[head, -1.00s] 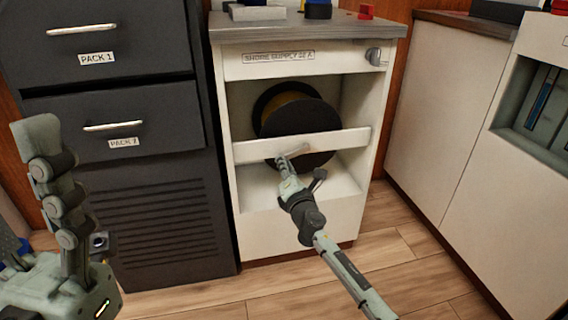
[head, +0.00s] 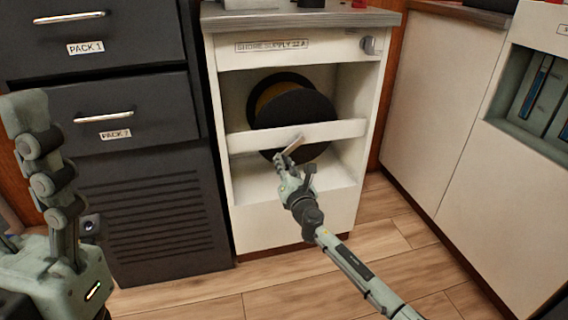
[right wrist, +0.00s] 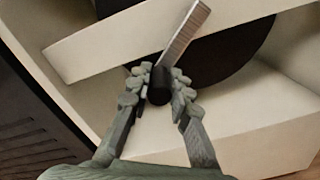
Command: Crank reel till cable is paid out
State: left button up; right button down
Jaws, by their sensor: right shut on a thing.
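The cable reel (head: 290,108) is a black disc with a yellow-brown core, set inside the white cabinet (head: 222,65) marked "SHORE SUPPLY". Its lower part shows below a white crossbar (head: 340,129). A grey metal crank arm (right wrist: 186,36) stands in front of the bar, tilted, its upper end to the right, with a black knob (right wrist: 159,86) at its lower end. My right gripper (right wrist: 160,84) is shut on the black knob, one finger on each side. In the head view my right gripper (head: 285,165) is in front of the cabinet's lower opening.
Dark drawers marked "PACK" (head: 104,117) stand left of the cabinet. A grey rotary switch (head: 371,45) is at the cabinet's upper right. White cabinets (head: 440,110) stand on the right. The wooden floor (head: 220,290) in front is clear.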

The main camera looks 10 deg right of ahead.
jog(key=shift+d, duration=0.1)
jog(key=c, duration=1.4)
grip_release()
jog(key=s, duration=1.2)
jog(key=shift+d, duration=0.2)
